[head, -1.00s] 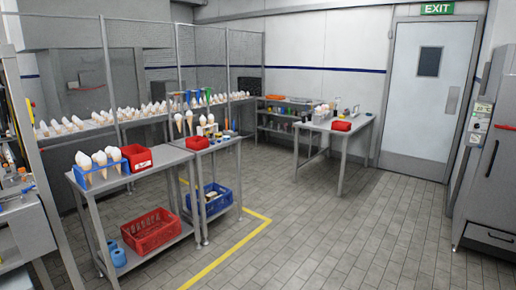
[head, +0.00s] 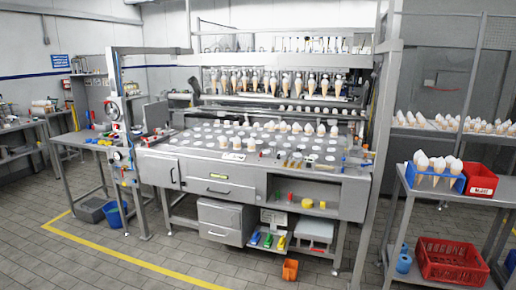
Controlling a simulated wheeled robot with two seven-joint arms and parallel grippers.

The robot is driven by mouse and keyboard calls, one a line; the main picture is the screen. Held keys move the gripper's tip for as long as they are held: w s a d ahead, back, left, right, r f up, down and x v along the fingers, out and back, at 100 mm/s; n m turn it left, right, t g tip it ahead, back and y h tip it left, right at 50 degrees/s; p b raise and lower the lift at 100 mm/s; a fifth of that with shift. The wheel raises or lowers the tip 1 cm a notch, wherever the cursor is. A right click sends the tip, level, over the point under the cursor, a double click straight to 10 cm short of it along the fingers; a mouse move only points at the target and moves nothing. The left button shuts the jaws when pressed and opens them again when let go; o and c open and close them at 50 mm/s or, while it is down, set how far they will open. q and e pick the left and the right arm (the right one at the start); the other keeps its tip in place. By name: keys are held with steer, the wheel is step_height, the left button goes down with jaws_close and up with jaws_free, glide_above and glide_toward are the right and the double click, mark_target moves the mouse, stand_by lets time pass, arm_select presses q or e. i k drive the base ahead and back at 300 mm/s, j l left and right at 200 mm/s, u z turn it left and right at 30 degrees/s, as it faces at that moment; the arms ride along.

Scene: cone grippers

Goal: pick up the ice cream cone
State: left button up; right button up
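Several ice cream cones with white tops stand in a blue holder (head: 434,179) on the metal side table at the right; one cone (head: 437,166) is near its middle. A row of cones (head: 270,82) hangs upright in the upper rack of the large machine. More white tops (head: 308,129) show on the machine's perforated deck, and others (head: 445,121) stand on the bench behind the mesh at the far right. Neither of my grippers shows in the head view.
The large metal machine (head: 225,187) fills the middle. A red bin (head: 480,180) sits beside the blue holder, with a red crate (head: 447,258) on the shelf below. An orange bin (head: 290,269) stands on the floor. Tiled floor is free in front, crossed by a yellow line (head: 130,258).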

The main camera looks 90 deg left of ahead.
mark_target(250, 143)
steer(key=u, duration=2.85)
steer(key=i+u, duration=0.35)
steer(key=i, duration=1.2)
